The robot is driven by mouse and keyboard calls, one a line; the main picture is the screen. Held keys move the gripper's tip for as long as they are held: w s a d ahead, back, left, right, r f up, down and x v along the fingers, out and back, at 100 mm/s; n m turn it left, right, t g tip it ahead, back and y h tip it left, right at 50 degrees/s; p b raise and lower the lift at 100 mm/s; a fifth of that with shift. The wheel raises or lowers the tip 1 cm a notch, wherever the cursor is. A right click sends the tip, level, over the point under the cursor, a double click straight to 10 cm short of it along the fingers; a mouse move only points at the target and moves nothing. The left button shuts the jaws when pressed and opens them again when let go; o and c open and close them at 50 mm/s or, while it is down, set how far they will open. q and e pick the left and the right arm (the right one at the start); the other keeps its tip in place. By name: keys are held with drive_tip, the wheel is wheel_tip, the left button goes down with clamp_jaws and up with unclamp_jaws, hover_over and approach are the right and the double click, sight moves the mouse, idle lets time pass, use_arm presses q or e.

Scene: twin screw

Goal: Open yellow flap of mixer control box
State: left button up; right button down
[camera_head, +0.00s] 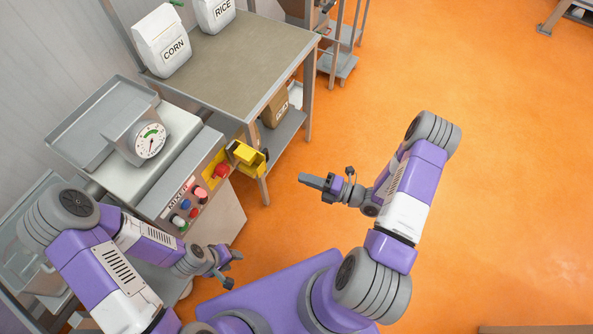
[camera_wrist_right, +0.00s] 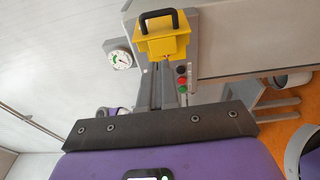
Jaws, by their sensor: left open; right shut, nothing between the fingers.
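The mixer control box (camera_head: 185,200) has a slanted panel with several coloured buttons. Its yellow flap (camera_head: 250,157), with a black handle, juts out at the panel's upper right end. A red button (camera_head: 221,170) on a yellow plate shows uncovered beside the flap. In the right wrist view the flap (camera_wrist_right: 167,40) is ahead, with its handle (camera_wrist_right: 158,20) on top. My right gripper (camera_head: 304,179) is shut and empty, to the right of the flap and apart from it. My left gripper (camera_head: 232,269) is open and empty, below the panel and not touching it.
A scale with a round dial (camera_head: 150,141) and a grey tray (camera_head: 95,130) stand behind the box. A steel table (camera_head: 235,60) holds CORN (camera_head: 165,42) and RICE (camera_head: 214,14) bags, with a carton (camera_head: 275,108) beneath.

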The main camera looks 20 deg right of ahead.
drive_tip(key=b, duration=0.1)
approach(265, 166)
drive_tip(key=x, duration=0.5)
use_arm(q)
drive_tip(key=shift+f+b, duration=0.35)
drive_tip(key=shift+f, duration=0.6)
use_arm(e)
drive_tip(key=shift+w+d+r, duration=0.1)
drive_tip(key=shift+w+d, duration=0.05)
drive_tip(key=shift+w, duration=1.8)
drive_tip(key=shift+d, duration=0.1)
